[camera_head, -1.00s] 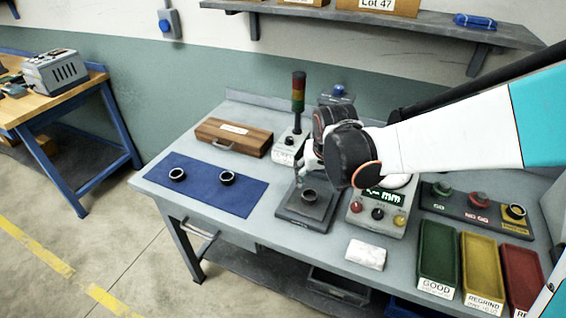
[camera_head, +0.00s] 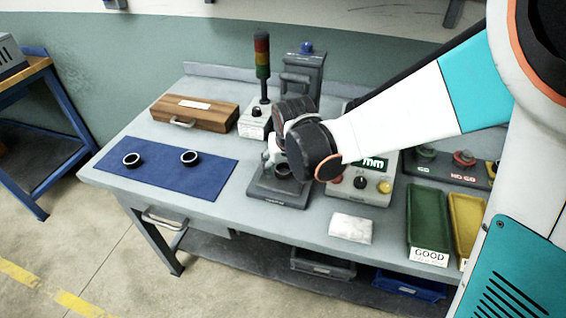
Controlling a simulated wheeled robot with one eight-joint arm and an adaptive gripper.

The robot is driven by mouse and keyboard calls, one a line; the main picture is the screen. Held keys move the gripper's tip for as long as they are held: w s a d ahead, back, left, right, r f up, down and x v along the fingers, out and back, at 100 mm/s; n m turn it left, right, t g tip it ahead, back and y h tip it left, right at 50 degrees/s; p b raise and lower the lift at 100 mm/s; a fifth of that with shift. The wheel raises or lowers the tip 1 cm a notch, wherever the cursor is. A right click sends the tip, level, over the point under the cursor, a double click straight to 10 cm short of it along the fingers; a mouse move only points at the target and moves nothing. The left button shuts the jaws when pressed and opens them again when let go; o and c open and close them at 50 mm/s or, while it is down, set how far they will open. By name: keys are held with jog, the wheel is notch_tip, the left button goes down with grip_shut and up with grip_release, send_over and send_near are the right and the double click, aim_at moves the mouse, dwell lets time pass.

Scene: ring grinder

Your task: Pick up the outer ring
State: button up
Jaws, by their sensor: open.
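Two dark rings lie on a blue mat at the left of the bench: a left ring (camera_head: 131,160) and a right ring (camera_head: 190,157). A third ring (camera_head: 282,171) sits on the dark gauge stand (camera_head: 278,196), partly hidden by my gripper. Which one is the outer ring I cannot tell from looks. My gripper (camera_head: 272,160) is low over the stand, beside or above the third ring; contact cannot be made out. It is open, and its fingers are mostly hidden behind my dark wrist.
A wooden case (camera_head: 194,110), a signal tower (camera_head: 262,70) and a display box (camera_head: 363,183) surround the stand. A white cloth (camera_head: 351,228) lies in front. The green GOOD tray (camera_head: 427,222) and yellow tray (camera_head: 466,225) are at the right. The bench between mat and stand is clear.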

jog(key=shift+w+f, duration=0.1)
jog(key=shift+f, duration=0.1)
jog(key=shift+r, duration=0.15)
jog(key=c, duration=1.3)
